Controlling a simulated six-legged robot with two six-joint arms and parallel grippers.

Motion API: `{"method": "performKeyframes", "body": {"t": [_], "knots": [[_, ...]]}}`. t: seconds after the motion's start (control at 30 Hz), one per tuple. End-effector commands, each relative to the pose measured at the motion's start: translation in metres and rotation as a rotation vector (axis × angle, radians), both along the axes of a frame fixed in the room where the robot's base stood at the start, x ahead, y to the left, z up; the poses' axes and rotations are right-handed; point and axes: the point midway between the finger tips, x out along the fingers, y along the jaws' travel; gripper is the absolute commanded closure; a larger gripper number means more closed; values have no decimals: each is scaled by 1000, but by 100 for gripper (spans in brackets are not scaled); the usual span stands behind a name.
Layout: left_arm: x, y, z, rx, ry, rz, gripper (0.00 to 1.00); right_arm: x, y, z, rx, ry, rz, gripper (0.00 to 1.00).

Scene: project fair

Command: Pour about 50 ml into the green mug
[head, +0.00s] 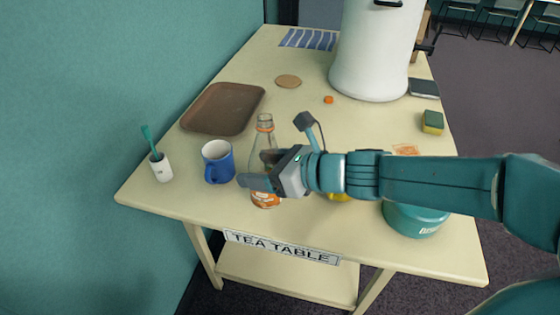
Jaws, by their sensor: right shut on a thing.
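I cannot tell whether the bottle's base touches the table. A blue mug (218,165) stands upright just left of the bottle, its handle toward the front. I see no green mug; part of the table is hidden behind my right arm. My left gripper is not in view.
On the table (300,222) are a brown tray (222,108), a white cup with a teal brush (161,168), a large white urn (372,55), a round coaster (288,81), a sponge (432,122) and a teal tin (415,222). A yellow thing (340,197) is mostly hidden by my arm.

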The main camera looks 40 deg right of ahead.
Motion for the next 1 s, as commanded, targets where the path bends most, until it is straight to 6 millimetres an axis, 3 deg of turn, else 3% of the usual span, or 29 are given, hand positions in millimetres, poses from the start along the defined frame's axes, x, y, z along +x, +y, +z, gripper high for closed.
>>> {"method": "performKeyframes", "body": {"t": [0.23, 1.0], "knots": [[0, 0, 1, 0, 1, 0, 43, 1, -1, 16, -47, -42, 0, 71], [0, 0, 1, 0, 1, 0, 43, 1, -1, 17, -51, -45, 0, 71]]}}
